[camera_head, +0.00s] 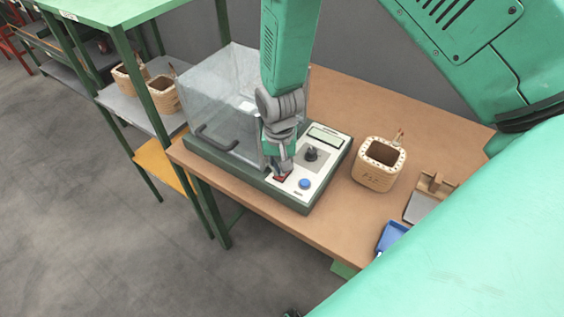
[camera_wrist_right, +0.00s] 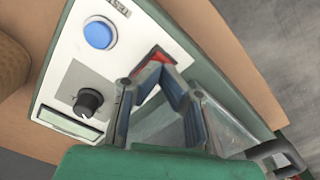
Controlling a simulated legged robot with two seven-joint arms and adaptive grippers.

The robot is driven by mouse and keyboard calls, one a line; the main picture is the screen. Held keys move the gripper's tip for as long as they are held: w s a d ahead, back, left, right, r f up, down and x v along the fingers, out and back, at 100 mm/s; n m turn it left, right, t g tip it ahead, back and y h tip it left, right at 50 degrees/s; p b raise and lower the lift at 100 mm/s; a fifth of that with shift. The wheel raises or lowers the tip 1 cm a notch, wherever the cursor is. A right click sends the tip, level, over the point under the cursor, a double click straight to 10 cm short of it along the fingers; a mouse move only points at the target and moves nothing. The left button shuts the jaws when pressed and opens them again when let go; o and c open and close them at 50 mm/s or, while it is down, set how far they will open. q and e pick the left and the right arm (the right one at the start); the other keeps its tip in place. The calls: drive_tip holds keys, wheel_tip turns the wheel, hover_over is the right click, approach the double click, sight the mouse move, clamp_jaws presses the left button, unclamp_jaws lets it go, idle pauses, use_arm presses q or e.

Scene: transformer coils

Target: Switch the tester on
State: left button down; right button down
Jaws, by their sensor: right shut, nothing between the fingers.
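The tester (camera_head: 318,172) sits on the brown bench, with a white panel on a dark green base. Its panel has a display (camera_head: 325,136), a black knob (camera_head: 310,154), a blue button (camera_head: 304,184) and a red switch (camera_head: 284,177). My right gripper (camera_head: 279,172) is shut and empty, pointing down with its tips at the red switch. In the wrist view the fingertips (camera_wrist_right: 158,54) meet over the red switch (camera_wrist_right: 150,72) and partly hide it. I cannot tell whether they touch it or which way it is set. My left gripper is not in view.
A clear box (camera_head: 217,90) with a black handle (camera_head: 216,141) covers the tester's left part, close beside my gripper. A wooden coil (camera_head: 373,178), a blue tray (camera_head: 390,236) and a wooden stand (camera_head: 432,187) are to the right. A shelf (camera_head: 140,96) holds more coils.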

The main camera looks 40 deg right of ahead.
drive_tip(key=shift+d+f, duration=0.1)
drive_tip(key=shift+f, duration=0.15)
drive_tip(key=shift+a+f+b, duration=0.2)
drive_tip(key=shift+f+b, duration=0.05)
drive_tip(key=shift+b, duration=0.05)
drive_tip(key=shift+r, duration=0.1)
drive_tip(key=shift+d+r+p, duration=0.1)
drive_tip(key=shift+r+p, duration=0.85)
drive_tip(key=shift+p, duration=0.05)
wheel_tip(320, 180, up, 5)
drive_tip(key=p, duration=0.4)
drive_tip(key=shift+f, duration=0.1)
drive_tip(key=shift+s, duration=0.15)
